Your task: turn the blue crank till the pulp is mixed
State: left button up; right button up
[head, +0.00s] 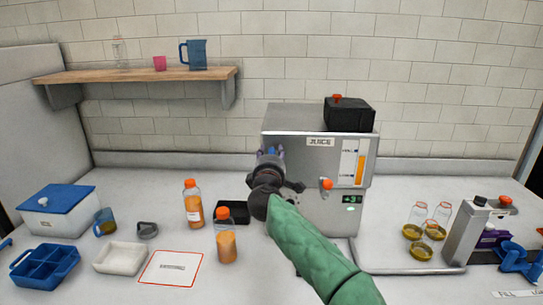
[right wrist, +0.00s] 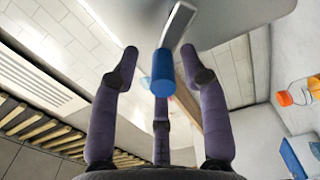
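The silver juicer (head: 290,118) stands against the back wall, with a juice gauge and an orange knob on its front. In the right wrist view, the blue crank handle (right wrist: 163,75) is on a silver arm (right wrist: 178,24). My right gripper (head: 270,154) is at the juicer's left front. In its wrist view, my right gripper (right wrist: 160,66) has its purple fingers spread, with the handle between the fingertips. Gaps show on both sides; whether the middle finger touches it I cannot tell. In the head view the hand mostly hides the crank. The pulp cannot be made out. My left gripper is not in view.
Two orange bottles (head: 193,204) (head: 226,243) and a black tray (head: 232,211) stand left of my right arm. A white tray (head: 120,258), a blue divided tray (head: 45,265) and a blue-lidded box (head: 58,212) are further left. Jars and a silver dispenser (head: 466,233) stand right.

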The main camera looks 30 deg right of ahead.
notch_tip(320, 180, up, 10)
dwell(0.6)
jog(key=n+p, duration=0.3)
jog(key=f+n+g+p, duration=0.1)
jog(key=n+p, duration=0.2)
jog(key=n+g+h+p, duration=0.1)
jog(key=n+p, duration=0.2)
jog(key=shift+w+d+f+n, duration=0.25)
jog(key=shift+d+f+n, duration=0.15)
jog(key=s+f+n+g+h+p, duration=0.1)
jog(key=s+f+n+h+p, duration=0.15)
jog(key=n+p, duration=0.9)
jog(key=n+t+y+p, duration=0.35)
jog(key=n+p, duration=0.55)
jog(key=n, duration=2.3)
send_near(273, 152)
jog(key=d+x, duration=0.1)
jog(key=x, duration=0.7)
jog(key=shift+d, duration=0.35)
